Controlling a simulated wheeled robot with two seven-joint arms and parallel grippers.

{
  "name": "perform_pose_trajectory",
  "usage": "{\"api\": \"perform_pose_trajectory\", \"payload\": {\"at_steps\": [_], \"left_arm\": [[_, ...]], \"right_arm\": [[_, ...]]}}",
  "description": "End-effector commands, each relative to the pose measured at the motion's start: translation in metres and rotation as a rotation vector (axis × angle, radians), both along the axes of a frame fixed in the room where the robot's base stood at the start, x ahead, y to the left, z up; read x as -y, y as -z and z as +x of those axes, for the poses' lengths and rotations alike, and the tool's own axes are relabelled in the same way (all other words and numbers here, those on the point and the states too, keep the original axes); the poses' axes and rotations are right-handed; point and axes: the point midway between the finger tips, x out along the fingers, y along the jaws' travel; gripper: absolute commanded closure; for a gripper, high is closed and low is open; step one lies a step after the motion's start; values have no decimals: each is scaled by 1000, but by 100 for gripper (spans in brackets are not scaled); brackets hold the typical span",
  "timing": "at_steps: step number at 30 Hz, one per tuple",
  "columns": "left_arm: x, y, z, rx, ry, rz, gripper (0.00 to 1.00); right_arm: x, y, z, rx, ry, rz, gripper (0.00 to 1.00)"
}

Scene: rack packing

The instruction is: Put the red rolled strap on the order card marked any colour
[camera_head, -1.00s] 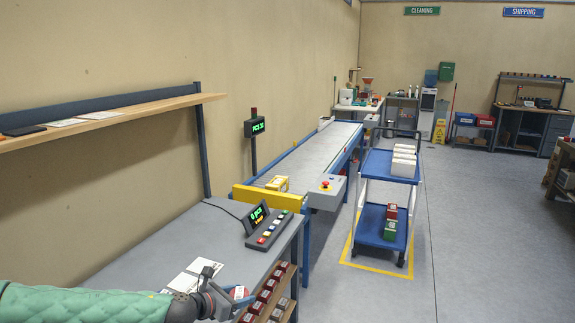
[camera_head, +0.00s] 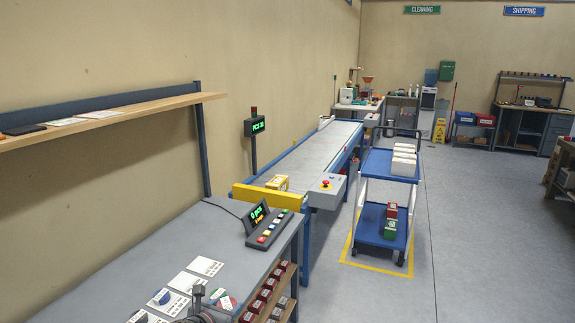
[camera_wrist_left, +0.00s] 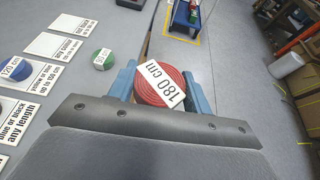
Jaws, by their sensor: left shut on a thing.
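The red rolled strap (camera_wrist_left: 150,97), with a white 180 cm label, is between the blue fingers of my left gripper (camera_wrist_left: 160,84), which is shut on it. In the head view the strap (camera_head: 228,304) and the gripper (camera_head: 208,312) are at the bottom edge, beside the order cards. The any colour card (camera_wrist_left: 58,50) lies flat and bare on the bench, left of the gripper in the left wrist view; it also shows in the head view (camera_head: 188,283). My right gripper is not in view.
A green roll (camera_wrist_left: 102,59) lies between the any colour card and my gripper. A blue roll (camera_wrist_left: 15,69) lies on the neighbouring card (camera_wrist_left: 38,80). Another bare card (camera_head: 205,266) lies farther along the bench. A button panel (camera_head: 268,229) stands near the bench's far end.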

Motion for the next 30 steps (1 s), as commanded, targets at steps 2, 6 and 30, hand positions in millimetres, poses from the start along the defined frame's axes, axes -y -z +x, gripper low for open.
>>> {"api": "perform_pose_trajectory", "payload": {"at_steps": [2, 6, 30], "left_arm": [[-3, 5, -8, -3, -41, -2, 74], [-12, 12, -23, -5, -122, -2, 74], [-42, 37, -82, 1, -342, -1, 74]], "right_arm": [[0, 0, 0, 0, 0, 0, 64], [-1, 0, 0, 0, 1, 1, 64], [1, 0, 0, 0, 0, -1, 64]]}}
